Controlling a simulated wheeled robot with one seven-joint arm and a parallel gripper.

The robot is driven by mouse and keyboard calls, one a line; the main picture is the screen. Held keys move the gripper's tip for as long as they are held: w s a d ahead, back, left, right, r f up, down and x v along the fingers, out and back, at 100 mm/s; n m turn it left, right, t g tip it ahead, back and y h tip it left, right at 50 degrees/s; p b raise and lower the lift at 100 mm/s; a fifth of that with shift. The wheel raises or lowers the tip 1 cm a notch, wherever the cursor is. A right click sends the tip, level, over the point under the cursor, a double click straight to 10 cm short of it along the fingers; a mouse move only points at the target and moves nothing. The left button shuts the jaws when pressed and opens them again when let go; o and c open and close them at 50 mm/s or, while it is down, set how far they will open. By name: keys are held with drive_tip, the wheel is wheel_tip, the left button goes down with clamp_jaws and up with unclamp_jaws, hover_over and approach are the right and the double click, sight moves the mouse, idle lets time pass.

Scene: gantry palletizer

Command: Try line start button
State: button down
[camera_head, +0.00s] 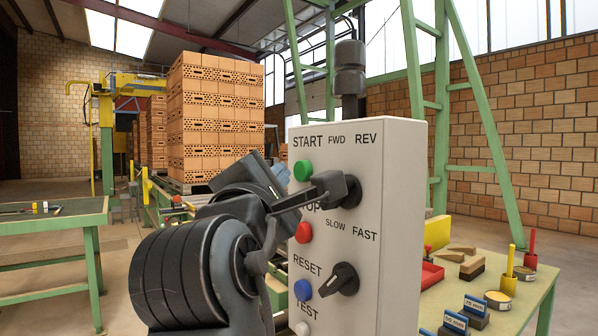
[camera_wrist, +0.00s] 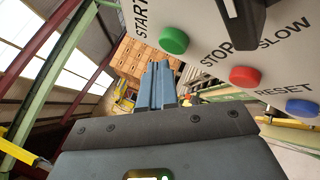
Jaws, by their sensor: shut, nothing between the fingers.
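The control box (camera_head: 385,200) is a light grey upright panel. Its green button (camera_head: 303,170) sits under the START label, and it also shows in the wrist view (camera_wrist: 173,40). My gripper (camera_head: 272,172) is beside the box's left edge, near the green button in the picture. Its blue-grey fingers (camera_wrist: 157,68) are shut and empty. In the wrist view they point past the panel toward stacked bricks, with the tips just left of and below the green button. A gap shows between them and the button there; I cannot tell its depth. My arm partly covers the STOP label.
A red button (camera_head: 303,232), blue button (camera_head: 301,289) and white button (camera_head: 303,328) line the panel below. A black selector (camera_head: 345,278) sits under SLOW/FAST. A green-edged table (camera_head: 525,290) with tools stands right. A brick stack (camera_head: 215,110) stands behind.

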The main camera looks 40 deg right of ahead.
drive_tip(key=shift+d+r+p, duration=0.1)
drive_tip(key=shift+d+p, duration=0.1)
drive_tip(key=shift+p, duration=0.15)
drive_tip(key=shift+d, duration=0.2)
drive_tip(key=shift+d+p, duration=0.55)
drive_tip(key=shift+p, duration=0.1)
idle(1.0)
drive_tip(key=shift+a, duration=0.95)
drive_tip(key=a, duration=0.5)
drive_tip(key=shift+p, duration=0.3)
